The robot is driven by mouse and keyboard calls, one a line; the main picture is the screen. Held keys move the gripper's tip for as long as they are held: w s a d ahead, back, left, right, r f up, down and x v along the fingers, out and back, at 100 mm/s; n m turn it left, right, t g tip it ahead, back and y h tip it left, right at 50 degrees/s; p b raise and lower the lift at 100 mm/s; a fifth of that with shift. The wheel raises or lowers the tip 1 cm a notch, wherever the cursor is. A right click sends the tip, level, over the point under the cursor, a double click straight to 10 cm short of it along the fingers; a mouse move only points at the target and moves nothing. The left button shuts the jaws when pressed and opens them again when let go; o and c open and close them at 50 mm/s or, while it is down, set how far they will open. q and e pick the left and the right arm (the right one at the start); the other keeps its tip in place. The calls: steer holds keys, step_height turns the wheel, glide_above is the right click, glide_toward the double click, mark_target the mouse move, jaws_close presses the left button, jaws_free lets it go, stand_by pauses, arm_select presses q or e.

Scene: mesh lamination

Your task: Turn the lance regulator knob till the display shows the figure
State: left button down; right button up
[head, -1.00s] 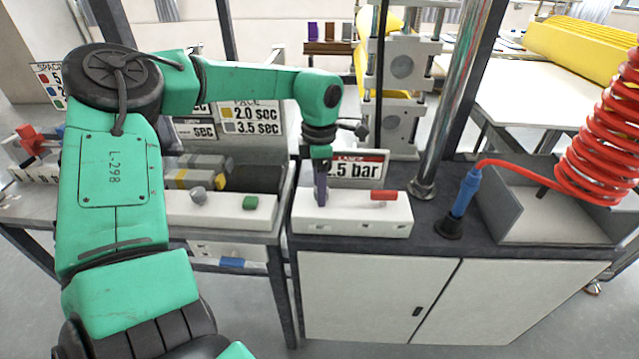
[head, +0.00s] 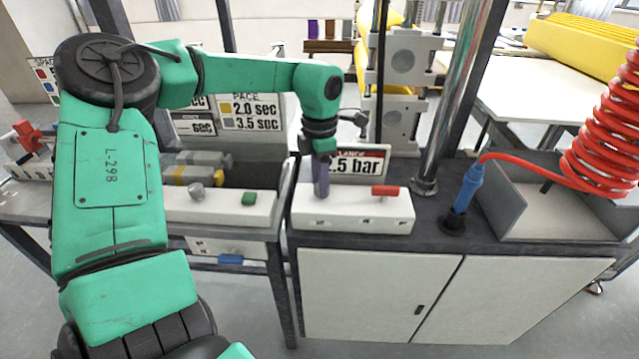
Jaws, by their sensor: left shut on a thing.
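The lance regulator is a white box (head: 352,216) on the dark bench top. Its display (head: 362,164) behind it reads ".5 bar", with the leading part hidden by my arm. My left gripper (head: 321,188) points down over the left part of the box, its purple-grey fingers shut. The knob is hidden between or under the fingers, so only its place on the box can be told. A red lever (head: 386,191) sits on the box's right part, apart from the gripper. My right gripper is not in view.
Left of the regulator is another white box with a grey knob (head: 196,191) and a green button (head: 249,198). A blue lance (head: 465,189) on a red coiled hose (head: 598,145) stands to the right, near a metal post (head: 452,100) and a grey tray (head: 505,207).

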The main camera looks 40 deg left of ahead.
arm_select(q)
steer(key=n+b, duration=0.1)
steer(key=n, duration=0.1)
steer(key=shift+f+n, duration=0.1)
steer(key=shift+n, duration=0.3)
steer(key=n+b, duration=0.1)
steer(key=n, duration=0.1)
steer(key=shift+d+n, duration=0.1)
steer(key=shift+n, duration=0.3)
steer(key=n+b, duration=0.2)
steer(key=n, duration=0.3)
steer(key=shift+d, duration=0.1)
steer(key=shift+r+n, duration=0.2)
steer(key=shift+n, duration=0.1)
steer(key=shift+c, duration=2.2)
jaws_free()
step_height(320, 180, up, 14)
steer(key=p, duration=0.1)
steer(key=shift+r, duration=0.25)
